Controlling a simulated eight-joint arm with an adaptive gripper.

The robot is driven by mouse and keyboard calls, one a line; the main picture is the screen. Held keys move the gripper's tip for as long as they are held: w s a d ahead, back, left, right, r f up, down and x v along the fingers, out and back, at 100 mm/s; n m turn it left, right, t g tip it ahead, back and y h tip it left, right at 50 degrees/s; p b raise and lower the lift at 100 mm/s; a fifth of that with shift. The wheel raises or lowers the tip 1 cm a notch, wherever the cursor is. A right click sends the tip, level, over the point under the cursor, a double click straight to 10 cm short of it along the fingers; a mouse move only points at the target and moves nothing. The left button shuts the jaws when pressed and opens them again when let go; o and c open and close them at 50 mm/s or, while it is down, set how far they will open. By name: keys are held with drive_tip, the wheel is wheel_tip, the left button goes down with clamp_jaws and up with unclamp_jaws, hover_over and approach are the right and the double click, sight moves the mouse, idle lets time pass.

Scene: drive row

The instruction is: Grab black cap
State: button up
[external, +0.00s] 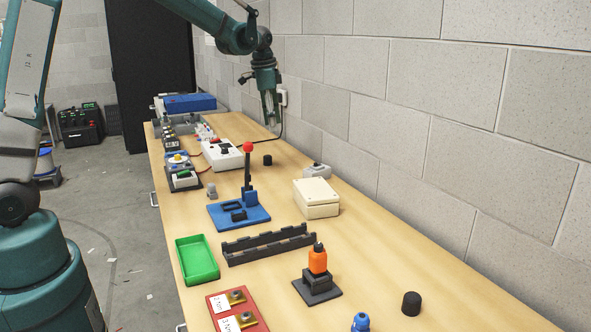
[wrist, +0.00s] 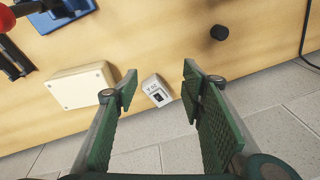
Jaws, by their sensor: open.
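A small black cap (external: 267,160) stands on the bench near the white control box; it also shows in the wrist view (wrist: 219,33), above the right finger and outside the space between the fingers. A second, larger-looking black cap (external: 411,303) stands at the near right of the bench. My gripper (external: 271,120) hangs high above the far part of the bench, pointing down, open and empty. In the wrist view my gripper (wrist: 160,82) has its green padded fingers apart, with a small grey switch box (wrist: 156,90) seen between them.
A cream box (external: 316,198) and the grey switch box (external: 317,170) stand by the wall. A blue stand with a red-knobbed lever (external: 249,190) rises near the small cap. A white control box (external: 222,154) trails a black cable.

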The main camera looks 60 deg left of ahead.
drive_tip(key=w+a+f+g+p, duration=0.1)
drive_tip(key=w+a+f, duration=0.15)
drive_tip(key=a, duration=0.25)
drive_tip(key=w+a+f+p, duration=0.1)
drive_tip(key=a+f, duration=0.3)
drive_tip(key=a, duration=0.1)
drive_tip(key=m+p, duration=0.1)
drive_tip(key=m, duration=0.1)
hover_over(268, 156)
drive_tip(key=shift+g+h, duration=0.4)
wheel_tip(268, 156, down, 8)
drive_tip(key=shift+s+d+r, duration=0.15)
drive_tip(key=shift+r, duration=0.1)
drive_tip(key=shift+f, duration=1.35)
drive_tip(key=shift+a+f, duration=0.15)
drive_tip(key=shift+f, duration=1.15)
drive_tip(key=shift+a+f, duration=0.1)
drive_tip(key=shift+f, duration=1.2)
drive_tip(key=c, duration=0.9)
